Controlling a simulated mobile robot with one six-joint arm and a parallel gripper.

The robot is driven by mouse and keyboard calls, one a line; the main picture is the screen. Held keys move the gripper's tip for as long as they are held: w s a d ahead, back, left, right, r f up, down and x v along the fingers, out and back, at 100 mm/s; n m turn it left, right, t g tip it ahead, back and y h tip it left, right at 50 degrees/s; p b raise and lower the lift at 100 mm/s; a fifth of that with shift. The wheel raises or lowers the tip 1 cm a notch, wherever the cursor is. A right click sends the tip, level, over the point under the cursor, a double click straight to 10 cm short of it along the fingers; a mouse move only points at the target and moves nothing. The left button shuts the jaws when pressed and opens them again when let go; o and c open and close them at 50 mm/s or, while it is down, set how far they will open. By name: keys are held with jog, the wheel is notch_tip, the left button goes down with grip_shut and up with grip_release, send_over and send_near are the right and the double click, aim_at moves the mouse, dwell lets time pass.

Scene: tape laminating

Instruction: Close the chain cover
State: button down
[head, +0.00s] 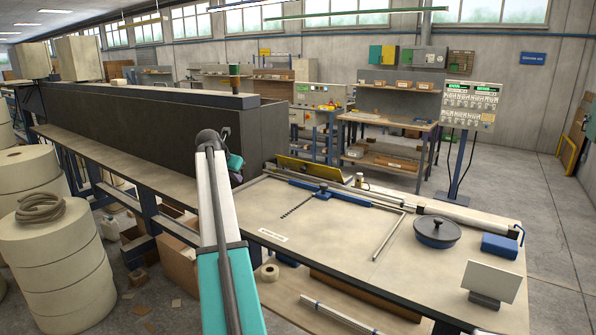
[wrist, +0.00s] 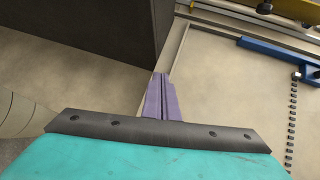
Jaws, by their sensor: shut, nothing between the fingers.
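A yellow panel (head: 315,169), which looks like the chain cover, stands tilted up at the back edge of the work table (head: 250,203). Its yellow edge also shows at the top right of the wrist view (wrist: 298,8). A dark chain (head: 297,207) lies on the table in front of it, beside a blue bar (head: 346,196). My gripper (wrist: 161,76) is shut and empty, its purple fingers together above the table's left end. It is apart from the yellow panel, to its left. In the head view my arm hides the fingertips.
A long dark machine housing (head: 170,130) stands close on the left. A black lidded pan (head: 437,232), a blue block (head: 499,246) and a white card (head: 491,280) stand on the right of the table.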

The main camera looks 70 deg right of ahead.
jog(key=s+d+r+g, duration=0.1)
jog(key=s+d, duration=0.1)
jog(key=s, duration=0.3)
jog(key=s+d+r+m+g, duration=0.1)
jog(key=s+d+r, duration=0.1)
jog(key=s, duration=0.4)
jog(key=s+d+r+g+h, duration=0.1)
jog(key=s+d+r, duration=0.1)
jog(key=s, duration=0.4)
jog(key=shift+d+r+m+p, duration=0.25)
jog(key=shift+d+m+p, duration=0.05)
jog(key=shift+d, duration=0.45)
jog(key=shift+s+d+f, duration=0.1)
jog(key=p+x, duration=0.3)
jog(key=x, duration=0.5)
jog(key=shift+s+d, duration=0.1)
jog(key=shift+d, duration=0.1)
jog(key=shift+s+d+f, duration=0.15)
jog(key=shift+d+f, duration=0.35)
